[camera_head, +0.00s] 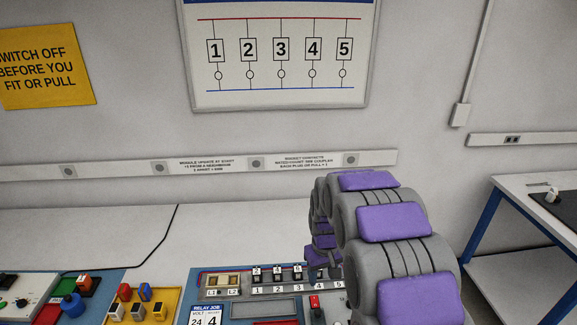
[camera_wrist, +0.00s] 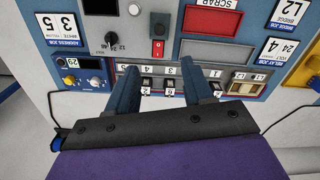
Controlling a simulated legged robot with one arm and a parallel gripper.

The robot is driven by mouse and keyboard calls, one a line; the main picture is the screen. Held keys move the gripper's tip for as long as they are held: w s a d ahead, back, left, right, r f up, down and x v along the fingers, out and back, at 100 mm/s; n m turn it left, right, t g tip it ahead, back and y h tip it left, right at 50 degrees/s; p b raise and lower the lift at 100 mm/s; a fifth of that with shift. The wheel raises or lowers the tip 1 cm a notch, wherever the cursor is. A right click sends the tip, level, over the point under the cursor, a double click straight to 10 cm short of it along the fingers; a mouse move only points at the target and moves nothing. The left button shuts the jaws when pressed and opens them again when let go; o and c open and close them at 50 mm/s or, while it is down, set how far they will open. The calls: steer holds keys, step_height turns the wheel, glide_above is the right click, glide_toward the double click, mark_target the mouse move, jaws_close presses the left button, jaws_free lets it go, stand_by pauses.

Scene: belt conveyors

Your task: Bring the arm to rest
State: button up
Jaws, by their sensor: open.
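My arm (camera_head: 395,245), grey with purple pads, reaches forward and down over the bench at the right in the head view. It hides its own gripper there. In the wrist view my gripper (camera_wrist: 158,70) shows two dark blue fingers, spread apart. The relay panel (camera_wrist: 230,57) lies beyond and below the fingers, seen upside down. Its numbered row with small labelled modules (camera_wrist: 169,88) shows between the fingers. I see nothing clamped, and I cannot tell how close the fingertips are to the panel.
The relay panel (camera_head: 235,308) stands on the white bench (camera_head: 100,232). A yellow tray (camera_head: 163,296) with coloured blocks sits left of it, beside another panel with a blue knob (camera_head: 72,304). A black cable crosses the bench. A blue-legged table (camera_head: 520,187) stands at the right.

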steer(key=s+r+m, duration=0.1)
steer(key=s+r, duration=0.3)
steer(key=s, duration=0.8)
steer(key=s+r+m+g, duration=0.1)
steer(key=s+r, duration=0.3)
steer(key=s, duration=0.8)
steer(key=s+r+m, duration=0.1)
steer(key=s+r, duration=0.3)
steer(key=s, duration=0.8)
steer(key=shift+s+g, duration=0.4)
